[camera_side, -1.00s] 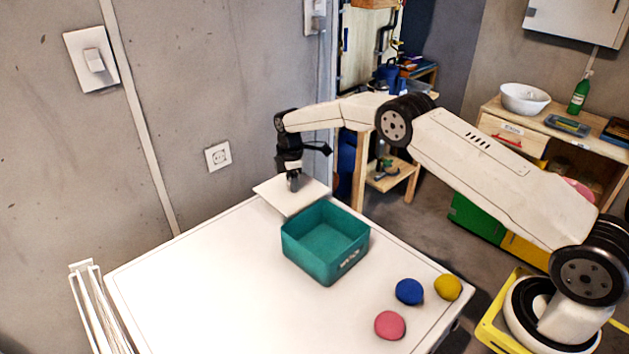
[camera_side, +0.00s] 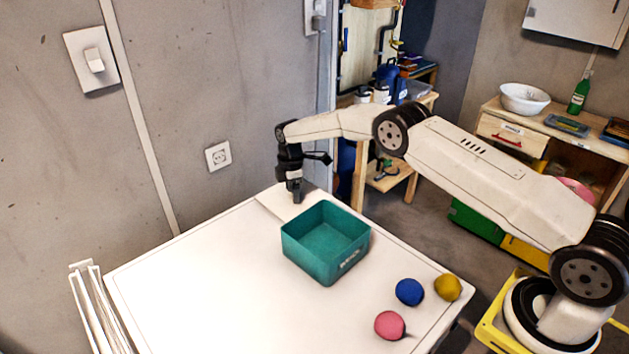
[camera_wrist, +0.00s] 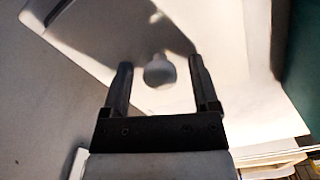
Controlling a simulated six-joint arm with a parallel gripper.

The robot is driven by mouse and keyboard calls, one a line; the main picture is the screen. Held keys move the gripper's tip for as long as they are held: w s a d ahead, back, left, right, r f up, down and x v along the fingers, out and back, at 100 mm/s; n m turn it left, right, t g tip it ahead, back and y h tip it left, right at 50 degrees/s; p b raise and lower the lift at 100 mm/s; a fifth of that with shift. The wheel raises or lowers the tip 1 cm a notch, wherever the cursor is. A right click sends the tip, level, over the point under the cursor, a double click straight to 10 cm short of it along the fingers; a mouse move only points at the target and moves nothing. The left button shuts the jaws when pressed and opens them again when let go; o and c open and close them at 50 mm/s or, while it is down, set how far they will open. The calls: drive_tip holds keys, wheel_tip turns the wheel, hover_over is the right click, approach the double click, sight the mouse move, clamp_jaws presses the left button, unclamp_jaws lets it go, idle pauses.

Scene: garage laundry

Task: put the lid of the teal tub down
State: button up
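The teal tub (camera_side: 325,245) stands uncovered on the white table, and its empty inside shows in the side view. Its white lid (camera_side: 273,203) lies flat, apparently on the table, just behind and left of the tub. My gripper (camera_side: 296,198) is low over the lid, pointing down. In the wrist view the lid (camera_wrist: 95,35) has a round pale knob (camera_wrist: 160,72) between my two fingers. The fingers are spread, with a gap on each side of the knob, so my gripper (camera_wrist: 160,65) is open. The tub's teal side (camera_wrist: 303,75) shows at the right edge.
A blue ball (camera_side: 409,292), a yellow ball (camera_side: 447,287) and a pink ball (camera_side: 390,325) lie at the table's right front. The left and front of the white table (camera_side: 210,290) are clear. The grey wall (camera_side: 160,110) is close behind the lid.

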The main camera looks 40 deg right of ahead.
drive_tip(key=shift+r, duration=0.15)
wheel_tip(320, 180, up, 12)
idle(0.7)
drive_tip(key=shift+s, duration=0.1)
idle(0.5)
drive_tip(key=s+a+m+t, duration=0.1)
drive_tip(key=s+m, duration=0.5)
drive_tip(key=s, duration=1.1)
drive_tip(key=s+a+r+m+t, duration=0.1)
drive_tip(key=s+m, duration=0.6)
drive_tip(key=s, duration=1)
drive_tip(key=shift+s+a+r+t, duration=0.25)
drive_tip(key=shift+s+a+t, duration=0.1)
drive_tip(key=shift+a, duration=0.15)
